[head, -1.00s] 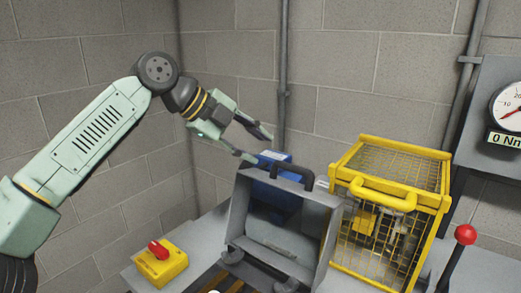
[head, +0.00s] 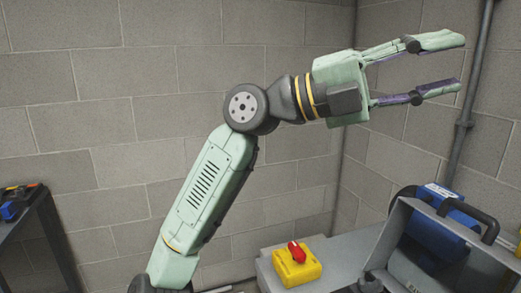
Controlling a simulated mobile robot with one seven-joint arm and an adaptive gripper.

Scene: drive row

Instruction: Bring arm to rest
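My gripper (head: 455,64) is open and empty at the upper right of the head view. Its two fingers are spread apart and point to the right. It is raised in front of the block wall, well above the grey bench. My arm rises from the bottom of the view and bends at a dark joint, with the wrist reaching right. Nothing touches the fingers.
Below the gripper, the bench (head: 340,258) carries a yellow switch box (head: 297,268) with a red knob (head: 297,251). A grey open housing (head: 392,248) with a black handle and a blue unit (head: 437,232) stand right. A dark table (head: 40,240) is at far left.

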